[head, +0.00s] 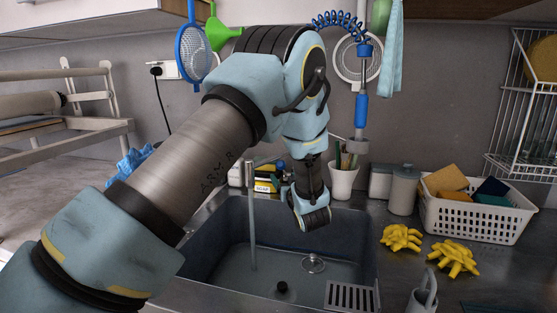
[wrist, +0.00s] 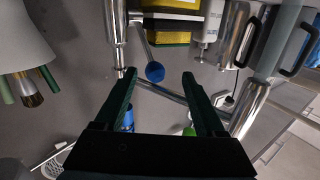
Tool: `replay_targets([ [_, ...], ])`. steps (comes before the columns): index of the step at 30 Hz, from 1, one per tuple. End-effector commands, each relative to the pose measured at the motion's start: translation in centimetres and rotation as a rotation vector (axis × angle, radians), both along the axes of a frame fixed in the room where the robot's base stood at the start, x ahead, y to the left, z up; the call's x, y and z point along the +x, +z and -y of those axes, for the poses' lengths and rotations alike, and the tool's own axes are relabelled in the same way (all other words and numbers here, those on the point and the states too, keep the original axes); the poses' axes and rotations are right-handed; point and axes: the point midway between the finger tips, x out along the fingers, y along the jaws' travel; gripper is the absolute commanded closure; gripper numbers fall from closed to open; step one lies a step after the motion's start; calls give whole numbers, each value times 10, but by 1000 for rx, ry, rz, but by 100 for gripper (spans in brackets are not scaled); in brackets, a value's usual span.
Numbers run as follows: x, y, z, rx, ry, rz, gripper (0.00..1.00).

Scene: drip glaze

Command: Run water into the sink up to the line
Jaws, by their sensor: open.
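The sink (head: 222,240) is a dark grey basin in the counter, seen in the head view. A thin grey upright column (head: 252,225), which looks like running water, reaches from the spout (head: 249,174) into it. A fill line and the water level are hard to make out. A black plug (head: 281,287) and a round drain fitting (head: 312,263) show low in the basin. In the wrist view my gripper (wrist: 158,73) is open, its dark green fingers apart. A blue knob on a thin rod (wrist: 155,72) appears between the fingertips; contact cannot be told. In the head view my wrist hides the fingers.
Behind the sink are yellow-labelled items (head: 264,186) and a white brush cup (head: 343,182). Right of the sink are yellow scrubbers (head: 401,238), a grey canister (head: 403,190) and a white basket (head: 475,222). A hose sprayer (head: 361,110) hangs above.

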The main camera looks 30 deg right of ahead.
Motion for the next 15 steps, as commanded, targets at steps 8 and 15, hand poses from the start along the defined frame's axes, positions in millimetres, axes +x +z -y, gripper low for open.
replay_targets([
  [8,4,20,9,129,9,79,28],
  [15,43,21,18,128,9,77,28],
])
